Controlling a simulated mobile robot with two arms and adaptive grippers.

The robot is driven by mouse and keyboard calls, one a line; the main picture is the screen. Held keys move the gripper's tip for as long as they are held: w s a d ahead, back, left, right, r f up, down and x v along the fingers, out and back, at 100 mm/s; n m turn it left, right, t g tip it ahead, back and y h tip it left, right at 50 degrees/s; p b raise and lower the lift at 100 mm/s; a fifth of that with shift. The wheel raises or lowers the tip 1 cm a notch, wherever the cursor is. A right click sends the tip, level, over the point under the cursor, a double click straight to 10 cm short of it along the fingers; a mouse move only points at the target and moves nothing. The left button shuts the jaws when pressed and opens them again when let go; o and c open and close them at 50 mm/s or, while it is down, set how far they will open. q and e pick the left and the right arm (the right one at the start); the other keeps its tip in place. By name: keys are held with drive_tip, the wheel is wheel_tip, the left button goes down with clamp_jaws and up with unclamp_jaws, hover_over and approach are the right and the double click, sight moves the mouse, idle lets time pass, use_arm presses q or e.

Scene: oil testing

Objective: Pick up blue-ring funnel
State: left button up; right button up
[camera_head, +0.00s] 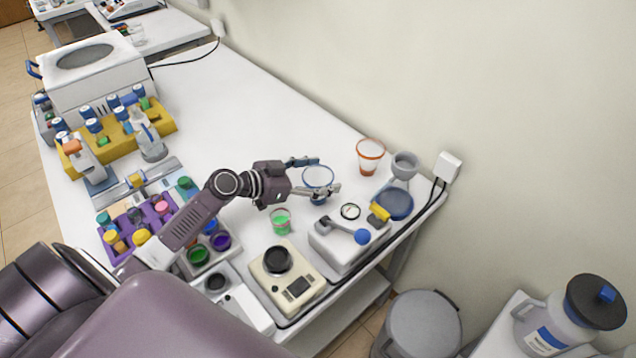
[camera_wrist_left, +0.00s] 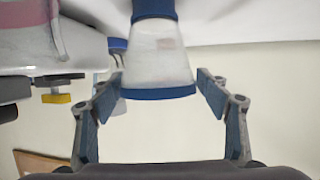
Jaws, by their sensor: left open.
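The blue-ring funnel (camera_head: 317,178) is a whitish, translucent cone with a blue rim on the white table. My left gripper (camera_head: 328,174) is open around it in the head view, one finger on its far side and one on its near side. In the left wrist view the funnel (camera_wrist_left: 160,55) stands between the open fingertips (camera_wrist_left: 159,82), with a gap on each side. Its wide blue rim faces the gripper's palm, and a blue part shows at its narrow end. My right gripper is not in view.
An orange-ring cup or funnel (camera_head: 369,158) stands to the right, by the wall. A white device with a blue knob (camera_head: 362,237), a green-filled beaker (camera_head: 280,221) and a scale (camera_head: 287,283) are close by. The table behind the gripper (camera_head: 250,110) is clear.

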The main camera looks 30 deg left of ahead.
sight(331, 174)
use_arm(q)
drive_tip(key=p+x, duration=0.1)
drive_tip(key=x, duration=0.2)
drive_tip(key=shift+d+p, duration=0.1)
drive_tip(key=shift+p, duration=0.2)
drive_tip(key=shift+w+d+f, duration=0.3)
drive_tip(key=shift+w+f, duration=0.1)
drive_tip(key=shift+w, duration=0.1)
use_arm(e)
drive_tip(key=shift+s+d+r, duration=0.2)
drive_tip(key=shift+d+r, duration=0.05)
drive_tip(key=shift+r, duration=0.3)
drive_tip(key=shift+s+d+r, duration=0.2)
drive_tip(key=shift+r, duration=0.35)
use_arm(q)
drive_tip(key=c, duration=1.3)
drive_tip(key=shift+c, duration=0.4)
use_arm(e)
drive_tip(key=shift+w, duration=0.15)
use_arm(q)
drive_tip(key=shift+c, duration=0.9)
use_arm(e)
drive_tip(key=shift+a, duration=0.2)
